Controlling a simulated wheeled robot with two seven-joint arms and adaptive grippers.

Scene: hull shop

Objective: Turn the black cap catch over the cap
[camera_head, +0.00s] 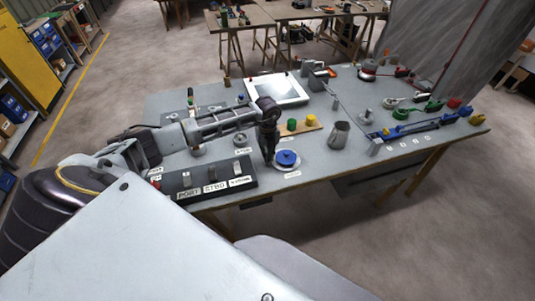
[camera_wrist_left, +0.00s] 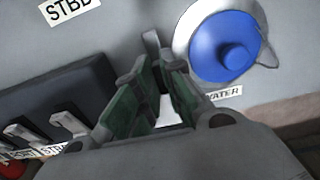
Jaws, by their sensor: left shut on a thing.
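The blue cap (camera_head: 287,158) sits on a pale round plate near the front edge of the bench. In the left wrist view the blue cap (camera_wrist_left: 225,47) has a raised round knob and lies right of the fingers, above a label ending in "ATER". My left gripper (camera_head: 270,160) points down just left of the cap. Its green-padded fingers (camera_wrist_left: 163,75) are shut on the black cap catch, of which a small dark grey piece (camera_wrist_left: 151,43) shows at the fingertips. The rest of the catch is hidden by the fingers. My right gripper is out of view.
A black switch panel (camera_head: 205,180) with labels stands left of the cap.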

